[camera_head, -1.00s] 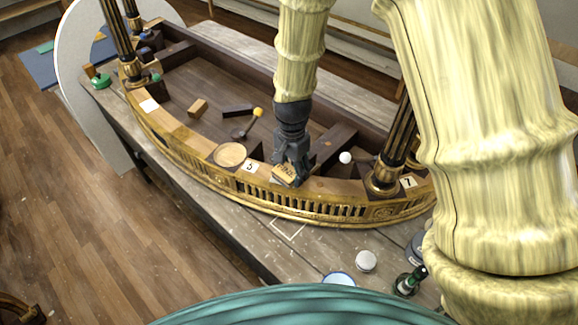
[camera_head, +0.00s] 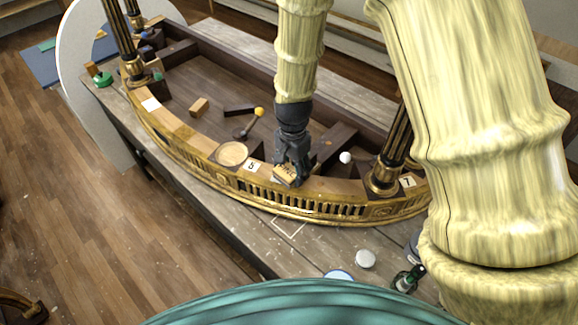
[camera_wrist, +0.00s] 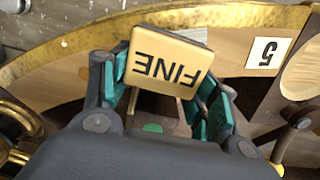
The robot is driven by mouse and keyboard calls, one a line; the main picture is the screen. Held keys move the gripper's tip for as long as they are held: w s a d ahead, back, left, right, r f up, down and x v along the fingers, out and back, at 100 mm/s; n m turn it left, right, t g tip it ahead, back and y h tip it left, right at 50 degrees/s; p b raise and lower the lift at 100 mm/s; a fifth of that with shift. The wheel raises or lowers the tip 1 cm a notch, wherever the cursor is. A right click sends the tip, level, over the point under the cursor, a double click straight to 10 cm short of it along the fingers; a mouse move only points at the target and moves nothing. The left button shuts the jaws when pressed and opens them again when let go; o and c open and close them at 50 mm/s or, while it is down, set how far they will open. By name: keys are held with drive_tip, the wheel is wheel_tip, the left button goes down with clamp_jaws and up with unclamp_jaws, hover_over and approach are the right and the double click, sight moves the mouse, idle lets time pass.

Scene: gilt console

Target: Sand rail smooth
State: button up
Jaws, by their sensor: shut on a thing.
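My gripper (camera_head: 291,174) is shut on a tan block marked FINE (camera_head: 285,172), seen just in front of the curved gilt rail's middle stretch. In the wrist view the FINE block (camera_wrist: 166,64) sits between the teal-padded fingers (camera_wrist: 168,100), its lettering upside down. The rail (camera_head: 335,188) has a bare wooden top and a pierced gilt front. The block is at the rail top, right of the label 5 (camera_head: 252,167); whether it touches the wood is hard to tell. The label 5 also shows in the wrist view (camera_wrist: 265,53).
A round wooden disc (camera_head: 232,153) lies on the rail left of label 5. Black-and-gilt columns stand at the right (camera_head: 387,165) and left (camera_head: 122,45). A white ball (camera_head: 345,157) and a yellow-headed tool (camera_head: 258,112) are inside the frame. A white jar (camera_head: 365,258) and green bottle (camera_head: 408,279) stand in front.

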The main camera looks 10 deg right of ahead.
sight(291, 166)
drive_tip(key=shift+w+a+r+p, duration=0.15)
drive_tip(key=shift+w+a+p, duration=0.2)
drive_tip(key=shift+a, duration=0.25)
drive_tip(key=shift+d, duration=0.2)
drive_tip(key=shift+s+d+f, duration=0.3)
drive_tip(key=shift+s+d, duration=0.1)
drive_tip(key=shift+w+d+r, duration=0.1)
drive_tip(key=shift+r, duration=2.95)
drive_tip(key=shift+r, duration=0.1)
